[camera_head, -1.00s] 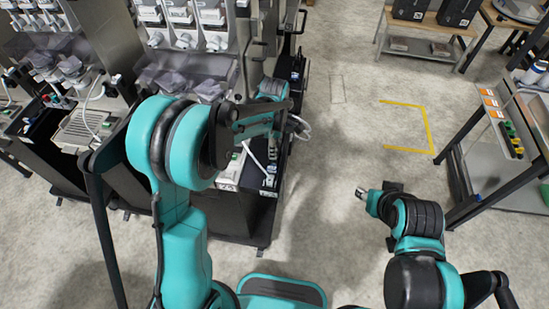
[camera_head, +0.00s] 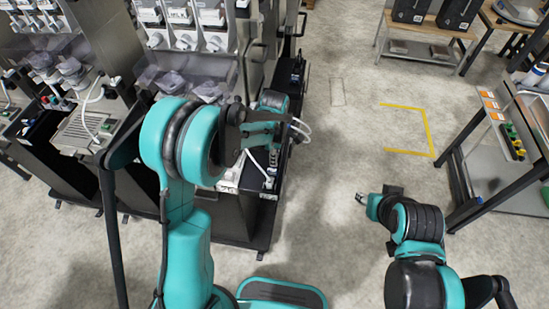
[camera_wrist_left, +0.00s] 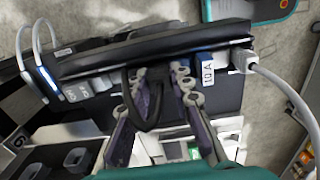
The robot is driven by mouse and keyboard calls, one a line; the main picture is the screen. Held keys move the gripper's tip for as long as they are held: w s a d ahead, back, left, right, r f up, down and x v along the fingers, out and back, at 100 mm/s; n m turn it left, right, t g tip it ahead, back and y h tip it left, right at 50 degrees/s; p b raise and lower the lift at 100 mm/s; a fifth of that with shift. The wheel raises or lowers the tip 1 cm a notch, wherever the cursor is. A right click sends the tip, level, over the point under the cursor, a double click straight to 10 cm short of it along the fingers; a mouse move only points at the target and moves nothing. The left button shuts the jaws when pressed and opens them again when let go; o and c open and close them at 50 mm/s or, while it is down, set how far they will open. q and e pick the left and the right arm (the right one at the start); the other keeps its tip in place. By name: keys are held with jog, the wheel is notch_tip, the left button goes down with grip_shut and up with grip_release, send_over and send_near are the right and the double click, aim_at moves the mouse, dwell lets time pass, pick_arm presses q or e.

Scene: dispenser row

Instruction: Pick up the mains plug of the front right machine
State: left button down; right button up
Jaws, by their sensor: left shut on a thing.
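My left gripper (camera_wrist_left: 155,80) shows in the left wrist view, its two fingers on either side of a black corded thing (camera_wrist_left: 152,112), which looks like the mains plug with its looped cable. The fingers are closed on it; the contact itself is partly hidden. In the head view my left wrist (camera_head: 262,132) is over the side of the front right machine (camera_head: 195,60), and its fingertips are not clear. My right gripper (camera_head: 362,198) hangs over bare floor, too small to read.
A black cabinet (camera_head: 232,222) stands under the machine. White cable loops (camera_head: 301,130) stick out at its right. A steel cart (camera_head: 500,190) stands at the right, and a low table (camera_head: 425,45) at the back. The floor between has a yellow marking (camera_head: 430,135) and is clear.

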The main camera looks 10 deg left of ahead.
pick_arm(q)
jog(key=shift+r, duration=0.55)
notch_tip(320, 180, up, 3)
jog(key=shift+f+p, duration=0.1)
jog(key=shift+p, duration=0.45)
jog(key=s+d+r+p, duration=0.1)
jog(key=s+d+r, duration=0.3)
jog(key=d+r, duration=0.3)
jog(key=d, duration=0.4)
jog(key=shift+p, duration=0.3)
jog(key=shift+r+p, duration=0.75)
jog(key=shift+r, duration=0.35)
notch_tip(320, 180, up, 3)
jog(key=shift+p, duration=1)
jog(key=shift+f, duration=0.1)
